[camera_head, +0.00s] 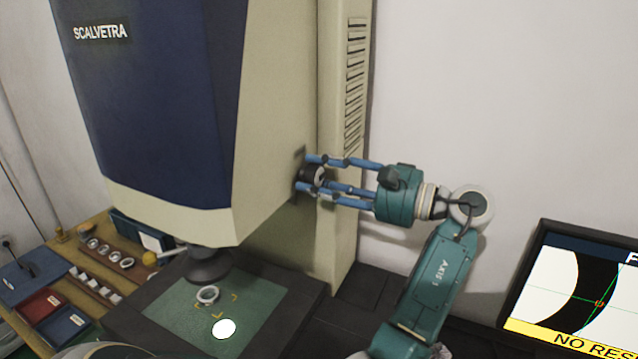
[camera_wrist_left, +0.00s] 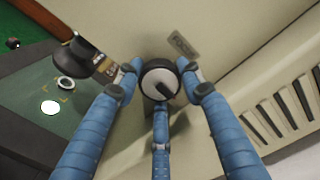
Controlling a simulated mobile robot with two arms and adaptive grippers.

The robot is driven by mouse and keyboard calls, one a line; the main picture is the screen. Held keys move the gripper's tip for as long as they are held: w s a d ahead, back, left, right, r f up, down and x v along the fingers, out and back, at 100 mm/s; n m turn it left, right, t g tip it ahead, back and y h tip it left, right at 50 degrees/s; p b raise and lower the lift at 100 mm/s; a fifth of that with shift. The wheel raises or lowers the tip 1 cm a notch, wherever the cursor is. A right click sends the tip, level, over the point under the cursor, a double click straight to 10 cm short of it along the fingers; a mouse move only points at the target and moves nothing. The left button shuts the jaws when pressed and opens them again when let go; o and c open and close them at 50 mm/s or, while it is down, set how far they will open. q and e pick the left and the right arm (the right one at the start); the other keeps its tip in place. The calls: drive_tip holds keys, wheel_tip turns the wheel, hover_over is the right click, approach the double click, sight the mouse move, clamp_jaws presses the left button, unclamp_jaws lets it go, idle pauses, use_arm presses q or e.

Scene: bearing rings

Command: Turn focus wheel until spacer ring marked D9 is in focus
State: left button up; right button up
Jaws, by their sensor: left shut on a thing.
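The focus wheel (camera_head: 319,175) is a dark knob on the side of the beige and blue machine; its pale face with a dark bar shows in the left wrist view (camera_wrist_left: 153,82). My left gripper (camera_head: 303,174) is shut on it, its blue fingers around the rim, also in the wrist view (camera_wrist_left: 160,85). A pale ring (camera_head: 208,295) lies on the green stage (camera_head: 262,300) under the dark lens (camera_head: 208,265); its marking is unreadable. The monitor (camera_head: 570,290) shows a black curved band, green lines, an orange mark and a yellow banner starting "NO RES". My right gripper is not in view.
A bright white spot (camera_head: 224,329) shows on the stage. A wooden bench (camera_head: 98,240) at the left holds several rings (camera_head: 110,255), a red tray (camera_head: 42,306) and blue trays (camera_head: 62,325). A white wall stands behind my left arm.

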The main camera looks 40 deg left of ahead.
use_arm(q)
drive_tip(key=shift+w, duration=0.1)
idle(0.3)
drive_tip(key=o, duration=0.9)
drive_tip(key=shift+o, duration=1.3)
drive_tip(key=shift+w+a, duration=0.1)
drive_tip(key=shift+w+a+f, duration=0.1)
drive_tip(key=shift+a+f, duration=0.05)
drive_tip(key=shift+d, duration=0.3)
drive_tip(key=v, duration=1.1)
drive_tip(key=shift+d, duration=0.2)
drive_tip(key=shift+w, duration=0.15)
